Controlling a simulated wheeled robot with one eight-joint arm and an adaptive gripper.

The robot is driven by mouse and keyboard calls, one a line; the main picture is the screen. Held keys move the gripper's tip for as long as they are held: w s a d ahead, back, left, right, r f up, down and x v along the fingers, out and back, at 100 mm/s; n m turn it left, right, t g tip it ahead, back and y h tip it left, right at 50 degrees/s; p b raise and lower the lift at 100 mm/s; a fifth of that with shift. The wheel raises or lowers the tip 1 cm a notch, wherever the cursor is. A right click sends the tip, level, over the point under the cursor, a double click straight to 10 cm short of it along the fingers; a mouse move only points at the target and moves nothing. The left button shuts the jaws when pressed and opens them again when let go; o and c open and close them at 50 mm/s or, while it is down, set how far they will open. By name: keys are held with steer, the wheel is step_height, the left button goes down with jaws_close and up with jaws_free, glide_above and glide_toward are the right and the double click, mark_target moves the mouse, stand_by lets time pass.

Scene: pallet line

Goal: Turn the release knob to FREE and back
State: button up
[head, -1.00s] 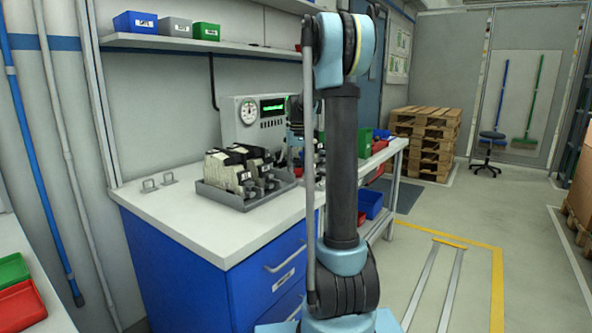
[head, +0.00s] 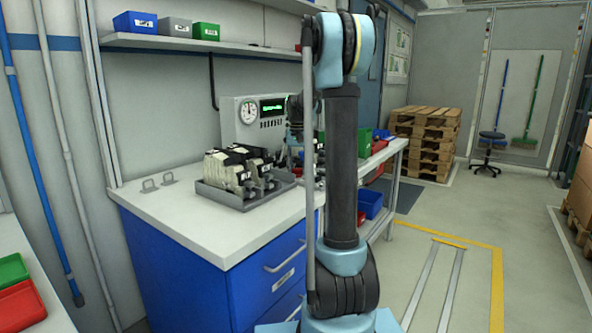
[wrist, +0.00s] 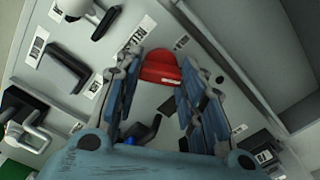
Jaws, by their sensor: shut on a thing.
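The red release knob (wrist: 161,68) shows in the wrist view on a pale grey panel (wrist: 145,25). It has a small pale strip on its near side. My gripper (wrist: 161,70) has one finger on each side of the knob and is shut on it. The labels around the knob are too blurred to read, so I cannot tell its setting. In the head view my own arm hides the knob and my fingers.
Black fittings (wrist: 67,67) sit left of the knob in the wrist view. In the head view, a grey box with a gauge and green display (head: 270,106) stands at the back of the bench (head: 190,215). A grey tray (head: 222,199) of parts lies in front of it.

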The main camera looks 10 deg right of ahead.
steer(key=o, duration=1)
steer(key=shift+o, duration=0.2)
steer(key=shift+r, duration=0.15)
step_height(320, 180, up, 12)
steer(key=shift+f, duration=0.2)
